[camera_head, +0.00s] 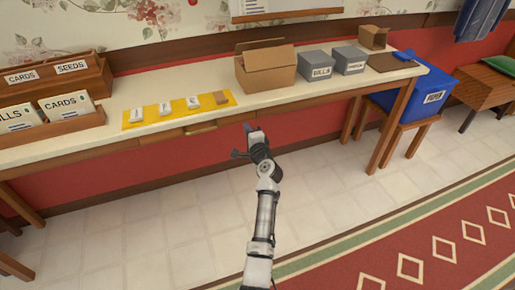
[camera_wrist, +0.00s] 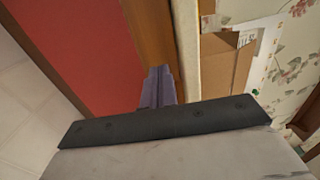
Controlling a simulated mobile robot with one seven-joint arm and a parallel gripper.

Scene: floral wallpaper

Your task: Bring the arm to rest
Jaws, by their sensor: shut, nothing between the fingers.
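My gripper (camera_head: 247,130) is at the end of my raised arm, in front of the long table (camera_head: 140,91) and just below the level of its top. It is shut and empty. In the wrist view the fingers (camera_wrist: 157,88) show closed together, pointing at the table's wooden front edge (camera_wrist: 152,45). The gripper touches nothing that I can see.
On the table stand an open cardboard box (camera_head: 266,71), two grey boxes (camera_head: 314,70), a yellow mat (camera_head: 150,115) with small items, and wooden card trays (camera_head: 70,117). A blue bin (camera_head: 420,92) stands right. The tiled floor (camera_head: 330,195) is clear.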

